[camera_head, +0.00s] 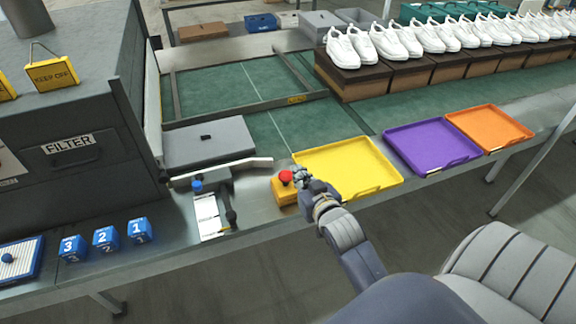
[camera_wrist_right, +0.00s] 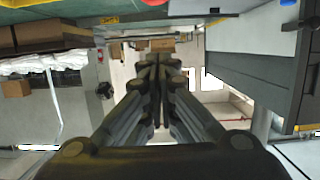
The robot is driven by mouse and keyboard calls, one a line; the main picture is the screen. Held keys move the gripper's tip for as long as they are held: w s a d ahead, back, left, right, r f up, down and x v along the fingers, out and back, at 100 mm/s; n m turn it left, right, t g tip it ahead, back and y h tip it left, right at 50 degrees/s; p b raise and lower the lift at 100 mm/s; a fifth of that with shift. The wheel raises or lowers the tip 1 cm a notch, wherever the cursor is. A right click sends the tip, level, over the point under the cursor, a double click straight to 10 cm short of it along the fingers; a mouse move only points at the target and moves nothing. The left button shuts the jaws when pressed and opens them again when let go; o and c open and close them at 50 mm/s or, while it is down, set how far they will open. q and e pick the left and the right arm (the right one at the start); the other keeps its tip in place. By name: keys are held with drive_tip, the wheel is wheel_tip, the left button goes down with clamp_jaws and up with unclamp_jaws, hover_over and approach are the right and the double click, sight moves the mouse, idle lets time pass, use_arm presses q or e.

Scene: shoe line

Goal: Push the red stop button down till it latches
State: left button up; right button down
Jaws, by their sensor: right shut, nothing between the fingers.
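The red stop button (camera_head: 286,176) sits on top of a small yellow box (camera_head: 284,191) at the front edge of the bench, in the head view. My right gripper (camera_head: 300,175) is beside the button, just to its right and close to it. I cannot tell whether the fingertips touch it. The fingers are shut with nothing between them. How far down the button sits is too small to tell. My left gripper is out of view.
A yellow tray (camera_head: 375,186) lies right behind my right gripper, with purple (camera_head: 428,165) and orange (camera_head: 515,132) trays farther right. A lever with a blue knob (camera_head: 197,186) stands left of the button. Blue numbered cubes (camera_head: 106,238) sit farther left. White shoes stand on boxes behind.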

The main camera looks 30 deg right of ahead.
drive_tip(key=p, duration=0.2)
hover_over(287, 178)
wheel_tip(287, 178, down, 3)
drive_tip(key=shift+s+r, duration=0.1)
drive_tip(key=shift+r, duration=0.1)
wheel_tip(287, 178, down, 2)
drive_tip(key=shift+f, duration=0.25)
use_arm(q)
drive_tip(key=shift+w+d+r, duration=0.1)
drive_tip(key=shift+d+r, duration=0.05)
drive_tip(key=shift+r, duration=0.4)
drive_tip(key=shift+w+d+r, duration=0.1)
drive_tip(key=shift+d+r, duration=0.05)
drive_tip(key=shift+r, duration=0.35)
use_arm(e)
drive_tip(key=shift+f, duration=0.9)
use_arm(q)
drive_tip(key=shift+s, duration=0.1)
use_arm(e)
drive_tip(key=shift+f, duration=0.1)
